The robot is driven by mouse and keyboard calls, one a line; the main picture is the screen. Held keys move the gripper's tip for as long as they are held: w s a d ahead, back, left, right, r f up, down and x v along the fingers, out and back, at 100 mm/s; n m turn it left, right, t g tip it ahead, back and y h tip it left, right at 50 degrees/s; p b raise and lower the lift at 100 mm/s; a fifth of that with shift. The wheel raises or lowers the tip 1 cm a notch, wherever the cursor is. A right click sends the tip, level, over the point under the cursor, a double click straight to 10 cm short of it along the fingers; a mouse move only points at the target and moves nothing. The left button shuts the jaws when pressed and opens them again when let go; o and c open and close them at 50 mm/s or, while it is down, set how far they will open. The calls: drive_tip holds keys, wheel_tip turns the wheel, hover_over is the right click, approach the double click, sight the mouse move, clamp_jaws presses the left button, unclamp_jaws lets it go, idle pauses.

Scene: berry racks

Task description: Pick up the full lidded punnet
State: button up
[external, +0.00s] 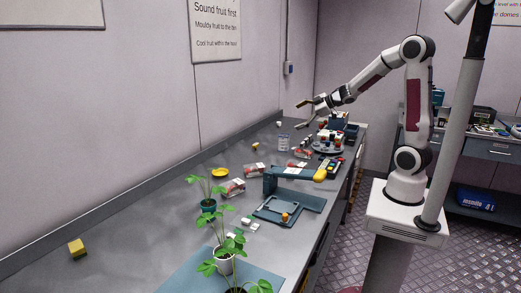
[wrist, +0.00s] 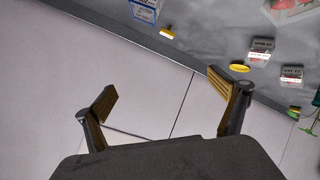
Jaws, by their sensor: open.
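Several clear punnets with white labels and red contents stand along the bench, among them a near one (external: 232,187), a middle one (external: 257,170) and a far one (external: 301,153). The wrist view shows small labelled punnets (wrist: 261,52) (wrist: 292,77) and a larger one with red fruit (wrist: 291,9) at the upper right. I cannot tell which punnet is full and lidded. My gripper (external: 300,115) is open and empty, raised above the far part of the bench. In the wrist view its fingers (wrist: 162,94) are wide apart, mostly against the wall, with no punnet between them.
A blue-grey scale-like station (external: 278,210) with a raised arm stands mid-bench. A round rack of dark-topped jars (external: 327,145) is at the far end. The near left bench is mostly clear, with a yellow block (external: 77,248).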

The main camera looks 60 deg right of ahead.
drive_tip(key=s+a+f+n+g+y, duration=0.1)
drive_tip(key=s+a+f+y, duration=0.1)
drive_tip(key=s+f+y, duration=0.1)
drive_tip(key=s+a+f+n+g+y, duration=0.2)
drive_tip(key=s+f+y, duration=0.1)
drive_tip(key=f, duration=0.3)
drive_tip(key=s+a+f+n+g+y, duration=0.1)
drive_tip(key=s+a+f+g+y, duration=0.1)
drive_tip(key=f+y, duration=0.3)
drive_tip(key=shift+s+a+f+n+y, duration=0.1)
drive_tip(key=shift+s+f+n+y, duration=0.1)
drive_tip(key=shift+s, duration=0.15)
drive_tip(key=shift+s+f+n+y, duration=0.1)
drive_tip(key=shift+s+n, duration=0.1)
drive_tip(key=shift+s, duration=0.15)
drive_tip(key=shift+s+g, duration=0.3)
drive_tip(key=shift+a, duration=0.15)
drive_tip(key=shift+x, duration=1.25)
